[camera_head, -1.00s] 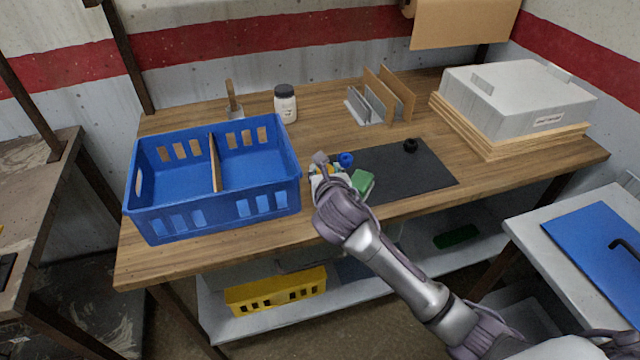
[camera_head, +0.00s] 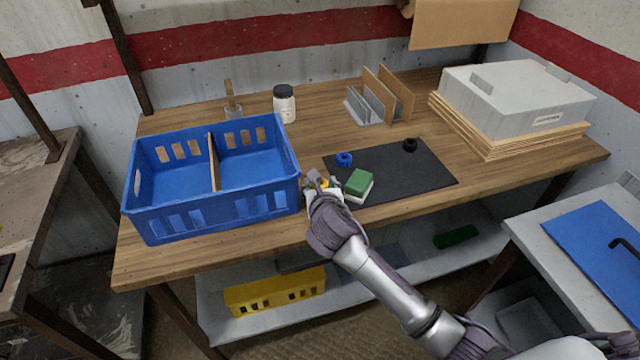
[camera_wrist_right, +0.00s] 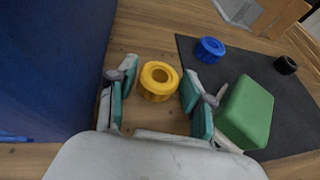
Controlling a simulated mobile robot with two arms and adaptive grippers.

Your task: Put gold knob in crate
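The gold knob (camera_wrist_right: 159,80), a yellow ring with a hole, sits between the fingers of my right gripper (camera_wrist_right: 157,88) in the right wrist view. A gap shows on its left side; the right finger is very close to it, and I cannot tell whether they touch. The fingers are spread. In the head view my right gripper (camera_head: 320,184) is over the table just right of the crate and largely hides the knob. The blue crate (camera_head: 222,212) has a wooden divider, and both compartments look empty. It also fills the left of the wrist view (camera_wrist_right: 45,70). My left gripper is out of view.
A green-topped block (camera_head: 359,183), a blue knob (camera_head: 344,159) and a black knob (camera_head: 410,145) are on the dark mat (camera_head: 420,178), right of my gripper. A jar (camera_head: 285,104) and an upright rack (camera_head: 380,98) stand behind.

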